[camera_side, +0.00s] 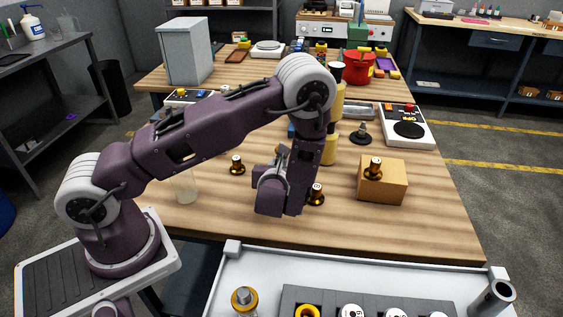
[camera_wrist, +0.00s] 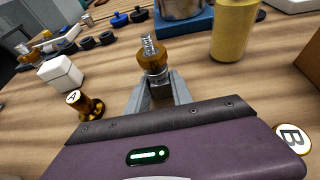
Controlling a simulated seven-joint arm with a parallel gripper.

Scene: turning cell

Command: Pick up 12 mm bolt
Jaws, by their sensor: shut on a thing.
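In the wrist view, my gripper (camera_wrist: 158,88) is shut on a bolt (camera_wrist: 149,48). The bolt has a bare silver thread pointing up and an amber collar below it, with its lower part between the fingers. No size mark can be read on it, so I cannot tell if it is the 12 mm one. In the side view my forearm and wrist hide the fingertips and the held bolt.
Another stands on a cardboard box (camera_side: 388,186). A yellow cylinder (camera_wrist: 233,30) stands behind the held bolt. A grey-white tray (camera_side: 225,275) is in front.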

